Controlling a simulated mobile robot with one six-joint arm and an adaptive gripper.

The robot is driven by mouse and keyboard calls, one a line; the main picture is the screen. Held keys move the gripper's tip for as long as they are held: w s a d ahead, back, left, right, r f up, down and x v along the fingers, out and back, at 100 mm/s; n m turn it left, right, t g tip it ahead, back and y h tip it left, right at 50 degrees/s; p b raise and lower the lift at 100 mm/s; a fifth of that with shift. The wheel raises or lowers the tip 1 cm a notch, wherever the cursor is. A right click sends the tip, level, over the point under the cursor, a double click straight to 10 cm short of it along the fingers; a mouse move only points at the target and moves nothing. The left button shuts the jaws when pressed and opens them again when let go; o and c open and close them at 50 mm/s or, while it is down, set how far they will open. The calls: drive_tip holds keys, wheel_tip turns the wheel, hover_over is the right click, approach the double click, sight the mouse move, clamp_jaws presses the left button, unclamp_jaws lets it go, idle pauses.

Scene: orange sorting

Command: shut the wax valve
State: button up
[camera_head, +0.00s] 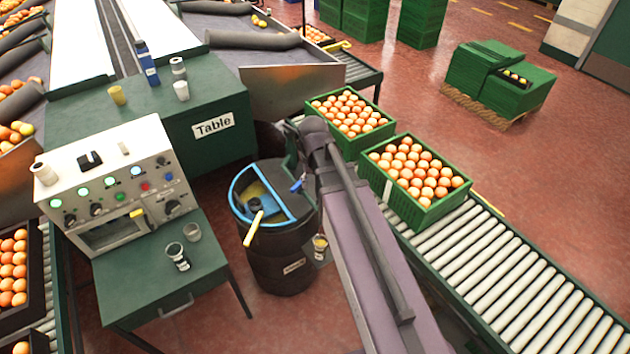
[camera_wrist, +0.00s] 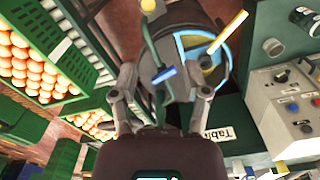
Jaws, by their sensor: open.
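The wax valve appears to be the small blue lever (camera_head: 297,186) on the right side of a dark drum (camera_head: 283,262). In the wrist view the blue lever (camera_wrist: 164,75) lies slightly tilted, beside a dark green pipe (camera_wrist: 150,48). My gripper (camera_wrist: 163,97) is open, its two fingers spread to either side of the lever's line of sight. I see no contact, and the depth between them is hard to judge. In the head view my arm hides the gripper's fingers.
The drum has a blue rim (camera_head: 236,196) and a yellow stick (camera_head: 253,228) leaning out. A small cup (camera_head: 320,247) is at its right. A control box (camera_head: 118,185) stands left. Green crates of oranges (camera_head: 415,204) sit on the roller conveyor (camera_head: 505,265) to the right.

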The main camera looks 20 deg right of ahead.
drive_tip(key=shift+s+r, duration=0.25)
drive_tip(key=shift+s, duration=0.4)
drive_tip(key=shift+w, duration=0.1)
drive_tip(key=m+b, duration=0.8)
drive_tip(key=m, duration=0.3)
hover_over(300, 183)
wheel_tip(300, 183, down, 8)
drive_tip(key=shift+w+f, duration=0.1)
drive_tip(key=shift+f, duration=0.05)
wheel_tip(300, 183, down, 13)
drive_tip(key=b, duration=1.3)
drive_tip(key=shift+f, duration=0.2)
